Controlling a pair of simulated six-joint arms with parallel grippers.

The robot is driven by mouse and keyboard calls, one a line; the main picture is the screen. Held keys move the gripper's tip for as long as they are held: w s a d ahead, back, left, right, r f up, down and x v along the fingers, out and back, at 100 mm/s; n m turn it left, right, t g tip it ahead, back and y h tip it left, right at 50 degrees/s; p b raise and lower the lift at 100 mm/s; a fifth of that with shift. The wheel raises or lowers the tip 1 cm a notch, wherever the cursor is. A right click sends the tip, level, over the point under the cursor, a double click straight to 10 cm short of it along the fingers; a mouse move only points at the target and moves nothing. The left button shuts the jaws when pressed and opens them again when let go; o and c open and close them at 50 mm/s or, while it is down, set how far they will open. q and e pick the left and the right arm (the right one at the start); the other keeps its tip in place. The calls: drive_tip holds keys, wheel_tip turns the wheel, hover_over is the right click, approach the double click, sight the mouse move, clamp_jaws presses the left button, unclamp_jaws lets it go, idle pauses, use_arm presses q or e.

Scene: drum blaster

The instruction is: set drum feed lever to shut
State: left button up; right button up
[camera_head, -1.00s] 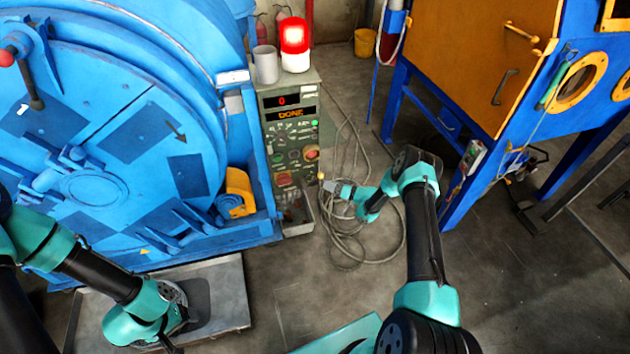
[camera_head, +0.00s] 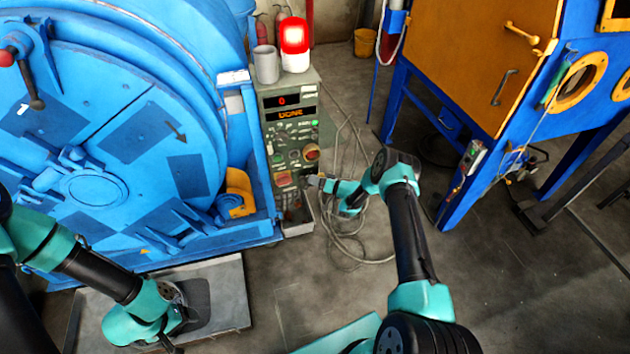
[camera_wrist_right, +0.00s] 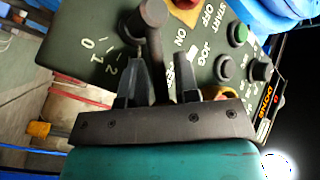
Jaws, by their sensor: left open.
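In the right wrist view a lever with a round grey-brown knob (camera_wrist_right: 149,14) rises from the green control panel (camera_wrist_right: 80,58), beside a scale marked 0, 1, 2. My right gripper (camera_wrist_right: 160,62) is open, with one dark finger on either side of the lever's shaft. The shaft seems close to one finger; I cannot tell if they touch. In the head view my right gripper (camera_head: 312,181) is at the right side of the control cabinet, where the lever is hard to make out. My left gripper (camera_head: 172,345) is open and empty at the bottom edge, low over the metal platform.
The blue drum machine (camera_head: 90,130) fills the left. The cabinet (camera_head: 290,83) shows DONE and carries a lit red lamp (camera_head: 295,45) and a grey cup (camera_head: 265,66). A coiled hose (camera_head: 380,259) lies on the floor behind my right arm. An orange-and-blue cabinet (camera_head: 480,60) stands at right.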

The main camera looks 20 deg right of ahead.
clamp_jaws()
